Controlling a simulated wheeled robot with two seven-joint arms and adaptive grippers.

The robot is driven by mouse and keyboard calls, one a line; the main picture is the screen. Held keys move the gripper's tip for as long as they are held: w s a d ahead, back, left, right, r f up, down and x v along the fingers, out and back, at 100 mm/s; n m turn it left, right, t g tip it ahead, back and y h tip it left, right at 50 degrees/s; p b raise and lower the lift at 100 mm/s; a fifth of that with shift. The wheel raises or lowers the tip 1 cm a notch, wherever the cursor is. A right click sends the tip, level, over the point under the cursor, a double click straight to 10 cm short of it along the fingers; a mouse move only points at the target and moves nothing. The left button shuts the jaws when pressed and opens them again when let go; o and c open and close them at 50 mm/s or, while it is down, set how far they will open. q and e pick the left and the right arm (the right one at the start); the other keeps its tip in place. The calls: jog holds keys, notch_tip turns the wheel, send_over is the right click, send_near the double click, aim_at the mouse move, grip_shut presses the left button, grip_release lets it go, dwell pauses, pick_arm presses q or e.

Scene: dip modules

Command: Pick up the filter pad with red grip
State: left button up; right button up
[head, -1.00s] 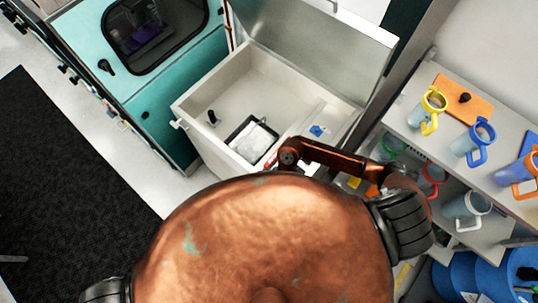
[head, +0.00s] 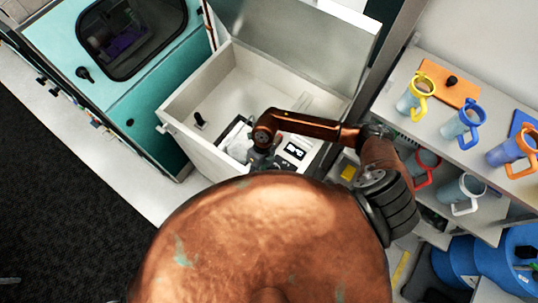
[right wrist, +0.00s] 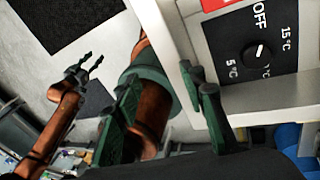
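I cannot make out a filter pad with a red grip in either current view. A white, pad-like item in a dark tray (head: 238,134) lies inside the open white chest (head: 190,140), partly hidden by my right arm. My right gripper (right wrist: 160,72) is open, with nothing seen between its green fingers; one finger is close to the chest's control panel (right wrist: 262,55). In the head view it shows small and dark at the chest's near side (head: 262,158). My left gripper (right wrist: 94,60) shows open and empty in the right wrist view, and is not in the head view.
The chest lid (head: 310,40) stands open at the back. A yellow item (head: 348,172) sits lower. Blue drums (head: 475,258) stand at bottom right.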

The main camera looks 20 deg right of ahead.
jog(key=w+d+m+h+b, duration=0.1)
jog(key=w+d+m, duration=0.2)
jog(key=w+m, duration=0.1)
jog(key=w+d+f+m+t, duration=0.1)
jog(key=w+d+m, duration=0.2)
jog(key=m, duration=0.3)
jog(key=w+d+m+t+h+b, duration=0.1)
jog(key=w+d+m, duration=0.2)
jog(key=w+m, duration=0.1)
jog(key=shift+w+d+f+m+h+b, duration=0.15)
jog(key=shift+w+d+m+h+b, duration=0.15)
jog(key=shift+w+m+b, duration=0.1)
jog(key=shift+w+d+m, duration=0.2)
jog(key=shift+d+m, duration=0.05)
jog(key=shift+m, duration=0.15)
jog(key=shift+w+d+f+t, duration=0.1)
jog(key=shift+d+t, duration=0.05)
jog(key=shift+t, duration=0.15)
jog(key=shift+f+m, duration=0.3)
jog(key=f+p, duration=0.1)
jog(key=f, duration=0.3)
jog(key=f+p, duration=0.1)
jog(key=f, duration=0.1)
jog(key=shift+s+d+p, duration=0.15)
jog(key=shift+s+p, duration=0.15)
jog(key=shift+f, duration=0.5)
grip_shut()
